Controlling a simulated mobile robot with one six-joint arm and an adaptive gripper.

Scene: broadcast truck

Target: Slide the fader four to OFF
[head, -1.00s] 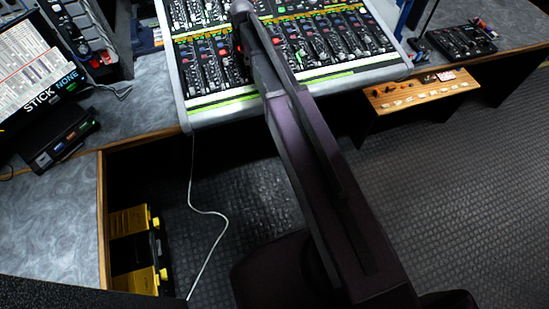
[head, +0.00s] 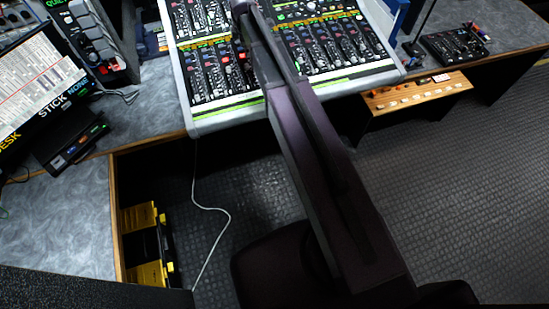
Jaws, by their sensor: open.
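The grey-framed mixing console (head: 228,121) is at the top of the head view, with banks of small faders and knobs. One bank (head: 213,76) lies left of my arm and another (head: 335,47) lies right of it. My arm reaches up across the console's middle and hides a strip of its channels. I cannot tell which fader is four or where its cap stands; the labels are too small to read. My gripper does not show; the arm runs up to the top edge of the picture.
A wooden panel (head: 418,92) with small knobs and pale buttons juts out below the desk at right. A small black mixer (head: 455,45) stands on the desk. A black device (head: 70,143) sits at left. Yellow-and-black cases (head: 147,270) and a white cable (head: 228,225) are below.

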